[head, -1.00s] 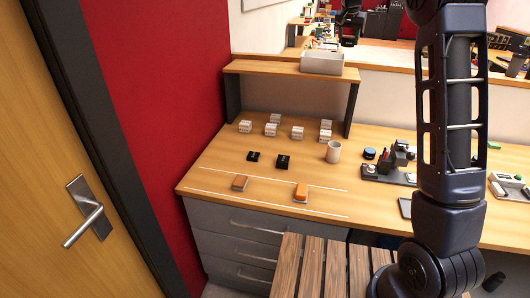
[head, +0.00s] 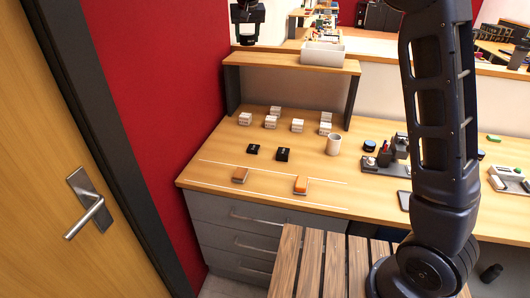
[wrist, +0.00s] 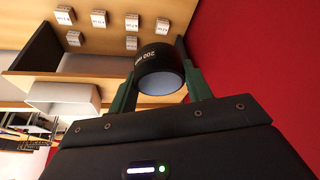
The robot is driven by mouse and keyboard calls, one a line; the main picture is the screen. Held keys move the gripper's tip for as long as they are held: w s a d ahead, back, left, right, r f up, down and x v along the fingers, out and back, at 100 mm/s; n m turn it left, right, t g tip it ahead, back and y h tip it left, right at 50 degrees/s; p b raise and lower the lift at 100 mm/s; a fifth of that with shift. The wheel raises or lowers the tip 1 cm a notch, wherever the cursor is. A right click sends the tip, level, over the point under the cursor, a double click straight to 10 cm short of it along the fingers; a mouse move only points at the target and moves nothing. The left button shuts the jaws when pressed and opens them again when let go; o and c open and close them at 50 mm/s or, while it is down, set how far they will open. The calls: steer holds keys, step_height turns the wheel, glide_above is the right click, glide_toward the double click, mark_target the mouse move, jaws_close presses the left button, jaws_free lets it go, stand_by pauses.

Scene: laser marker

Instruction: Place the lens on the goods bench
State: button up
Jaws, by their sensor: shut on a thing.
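The lens (wrist: 157,66) is a short black cylinder with white lettering that reads 200 and a pale glass end. My gripper (wrist: 160,80) is shut on it, one green finger on each side. In the head view my gripper (head: 247,14) is at the top edge, high above the left end of the wooden goods bench (head: 215,160), near the red wall. The lens is hard to tell from the dark gripper there. White lines mark the front of the bench top, with two orange-brown blocks (head: 240,175) (head: 301,185) along them.
A raised shelf (head: 290,66) carries a white bin (head: 322,54). Bare wood shows at the bench's left front. A slatted wooden surface (head: 312,262) stands in front.

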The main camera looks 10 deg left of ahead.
mark_target(207, 170)
steer(key=s+a+n+y, duration=0.1)
steer(key=s+a+n, duration=0.1)
steer(key=s+a, duration=0.65)
steer(key=s+a+n, duration=0.2)
steer(key=s+a, duration=0.2)
steer(key=s, duration=0.9)
steer(key=shift+g, duration=0.4)
steer(key=f, duration=3)
steer(key=w+f, duration=0.1)
steer(key=f, duration=1.4)
steer(key=shift+f, duration=0.35)
steer(key=shift+f, duration=0.1)
steer(key=o, duration=1.1)
steer(key=shift+c, duration=0.2)
steer(key=v, duration=1.2)
steer(key=shift+d, duration=0.2)
